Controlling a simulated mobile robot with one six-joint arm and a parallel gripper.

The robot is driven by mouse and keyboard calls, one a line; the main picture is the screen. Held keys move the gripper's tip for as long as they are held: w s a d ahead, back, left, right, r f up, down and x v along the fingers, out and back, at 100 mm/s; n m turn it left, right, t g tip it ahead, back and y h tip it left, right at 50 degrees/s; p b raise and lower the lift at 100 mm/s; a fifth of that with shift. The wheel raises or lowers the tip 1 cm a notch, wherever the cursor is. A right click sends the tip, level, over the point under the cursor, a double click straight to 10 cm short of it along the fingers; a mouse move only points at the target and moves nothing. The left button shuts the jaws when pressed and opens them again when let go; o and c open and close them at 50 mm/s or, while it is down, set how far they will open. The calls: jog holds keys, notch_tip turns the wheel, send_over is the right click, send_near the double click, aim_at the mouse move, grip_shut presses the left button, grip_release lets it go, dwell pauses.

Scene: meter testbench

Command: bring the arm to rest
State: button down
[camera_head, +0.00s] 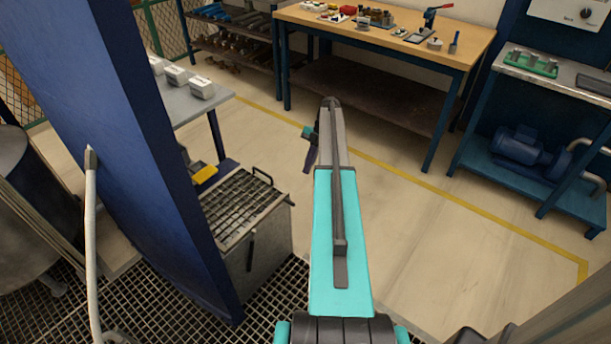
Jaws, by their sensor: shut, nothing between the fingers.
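My arm, with a teal and dark grey link, reaches from the bottom middle up into the centre of the head view. At its far end my gripper (309,164) hangs down on the left side of the link, small and dark. It is shut and holds nothing. It is over the open floor, in front of the wooden workbench (380,43) as seen here, and appears apart from everything. Part of the wrist is hidden behind the link.
A tall blue panel (120,130) stands at left, beside a grey table (190,103) with white meters (201,88). A metal crate with a grid top (240,205) is left of my arm. A blue bench with a motor (524,146) is at right. Floor (440,245) right of the arm is clear.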

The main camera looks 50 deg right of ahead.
jog(key=shift+d+r, duration=0.2)
jog(key=shift+r, duration=0.15)
dwell(0.3)
jog(key=m+g, duration=0.2)
jog(key=m, duration=0.3)
send_over(278, 205)
jog(key=s+a, duration=0.3)
jog(key=s, duration=0.1)
notch_tip(278, 205, down, 10)
jog(key=r, duration=0.1)
jog(key=s+a+f+m+g+h+p, duration=0.1)
jog(key=s+a+f+m, duration=0.2)
jog(key=a, duration=0.5)
jog(key=s+a+f+m+h, duration=0.1)
jog(key=s+a+f, duration=0.1)
jog(key=a+f, duration=0.4)
jog(key=s+a+f+m+g+h+p, duration=0.1)
jog(key=s+a+m, duration=0.9)
jog(key=s+a, duration=1.1)
notch_tip(278, 205, down, 3)
jog(key=s+h+p, duration=0.1)
jog(key=s+h, duration=0.1)
jog(key=h, duration=0.1)
jog(key=shift+s+r+g, duration=0.15)
jog(key=shift+s+g, duration=0.2)
jog(key=shift+g, duration=0.05)
jog(key=shift+a, duration=0.1)
